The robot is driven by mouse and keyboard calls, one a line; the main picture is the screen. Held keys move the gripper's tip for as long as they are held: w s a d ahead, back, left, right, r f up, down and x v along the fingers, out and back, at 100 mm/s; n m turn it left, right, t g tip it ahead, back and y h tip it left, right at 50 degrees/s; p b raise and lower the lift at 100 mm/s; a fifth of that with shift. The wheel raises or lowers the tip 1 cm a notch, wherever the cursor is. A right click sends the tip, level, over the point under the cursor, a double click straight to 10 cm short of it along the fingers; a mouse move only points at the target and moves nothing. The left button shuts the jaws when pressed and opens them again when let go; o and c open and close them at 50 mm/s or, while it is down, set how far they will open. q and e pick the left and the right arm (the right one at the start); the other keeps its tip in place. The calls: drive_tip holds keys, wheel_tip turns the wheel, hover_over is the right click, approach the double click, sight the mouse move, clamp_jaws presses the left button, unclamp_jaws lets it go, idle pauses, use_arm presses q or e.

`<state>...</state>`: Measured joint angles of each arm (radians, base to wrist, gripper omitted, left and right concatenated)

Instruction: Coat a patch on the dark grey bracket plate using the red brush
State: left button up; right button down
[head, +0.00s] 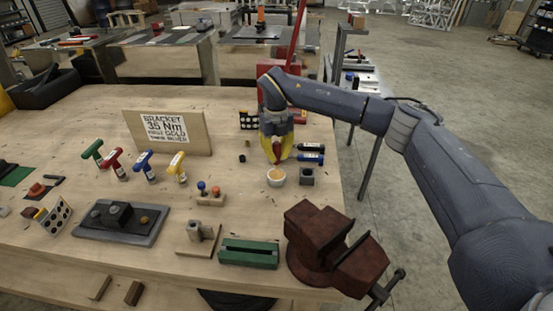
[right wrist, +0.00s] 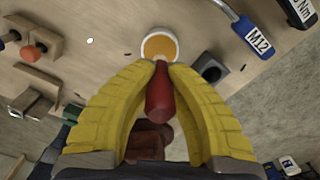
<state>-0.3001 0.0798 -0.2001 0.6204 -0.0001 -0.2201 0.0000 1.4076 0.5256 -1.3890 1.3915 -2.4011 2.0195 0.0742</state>
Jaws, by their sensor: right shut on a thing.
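My right gripper (head: 278,158), with yellow fingers, is shut on the red brush (right wrist: 160,95). In the right wrist view the fingers (right wrist: 160,68) close around its red handle. The brush points down at a small white cup (head: 276,181) of orange-yellow paste, which also shows in the right wrist view (right wrist: 175,36). The brush tip is at the cup's opening; I cannot tell whether it touches the paste. The dark grey bracket plate (head: 138,235) lies flat at the left front of the table, with a black block and round parts on it. My left gripper is not in view.
A dark red vise (head: 318,232) stands at the front right edge. A bracket sign (head: 168,132) stands behind.

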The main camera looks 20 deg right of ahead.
sight(277, 143)
drive_tip(key=shift+r, duration=1.75)
